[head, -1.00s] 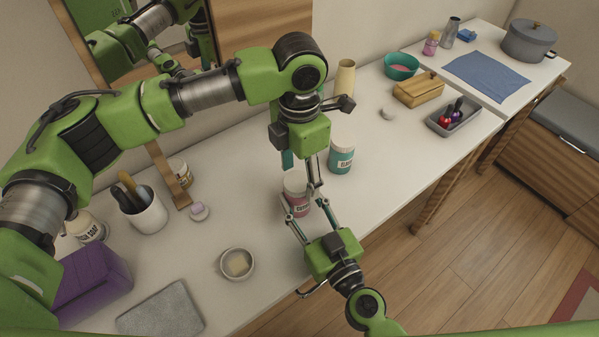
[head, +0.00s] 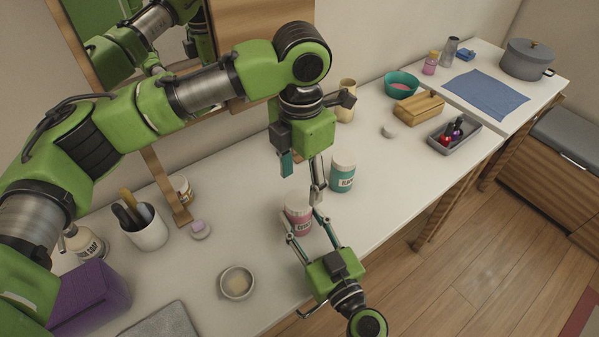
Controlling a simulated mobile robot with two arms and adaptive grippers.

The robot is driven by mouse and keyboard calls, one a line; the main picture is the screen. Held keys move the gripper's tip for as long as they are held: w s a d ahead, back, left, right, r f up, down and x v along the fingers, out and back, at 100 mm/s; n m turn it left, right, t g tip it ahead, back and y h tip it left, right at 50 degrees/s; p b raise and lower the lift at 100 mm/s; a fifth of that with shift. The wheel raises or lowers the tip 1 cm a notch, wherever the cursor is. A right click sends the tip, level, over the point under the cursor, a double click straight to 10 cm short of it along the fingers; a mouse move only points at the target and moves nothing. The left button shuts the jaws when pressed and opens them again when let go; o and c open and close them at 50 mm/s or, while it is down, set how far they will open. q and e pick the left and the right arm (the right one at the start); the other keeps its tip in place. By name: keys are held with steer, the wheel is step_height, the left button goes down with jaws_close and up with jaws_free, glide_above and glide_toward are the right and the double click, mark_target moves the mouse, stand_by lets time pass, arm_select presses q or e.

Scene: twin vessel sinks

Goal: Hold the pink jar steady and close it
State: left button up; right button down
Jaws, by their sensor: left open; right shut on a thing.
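The pink jar (head: 299,222) stands on the white counter. Its pale top shows, but the fingers partly cover it, and I cannot tell how the lid sits. My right gripper (head: 305,231) reaches in from the front, its two fingers shut on the jar's sides. My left gripper (head: 318,188) hangs above and slightly right of the jar, pointing down.
A teal jar (head: 342,178) stands close behind on the right. A small bowl (head: 237,283) with a pale block is at front left.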

arm_select(q)
steer(key=n, duration=0.7)
steer(key=shift+r, duration=0.25)
steer(key=n, duration=0.7)
steer(key=shift+a+r, duration=0.1)
steer(key=shift+r, duration=0.1)
steer(key=n, duration=0.4)
steer(key=shift+r, duration=0.1)
steer(key=n, duration=0.3)
steer(key=shift+r+n, duration=0.1)
steer(key=shift+n, duration=0.2)
steer(key=n, duration=0.7)
steer(key=shift+r, duration=0.2)
steer(key=n, duration=0.5)
steer(key=shift+r+n, duration=0.15)
steer(key=shift+n, duration=0.25)
steer(key=n, duration=0.7)
steer(key=shift+s+a+r, duration=0.1)
steer(key=shift+r, duration=0.1)
steer(key=n, duration=0.5)
steer(key=shift+r+n, duration=0.15)
steer(key=shift+n, duration=0.15)
steer(key=n, duration=0.6)
steer(key=shift+r+n, duration=0.15)
steer(key=shift+n, duration=0.15)
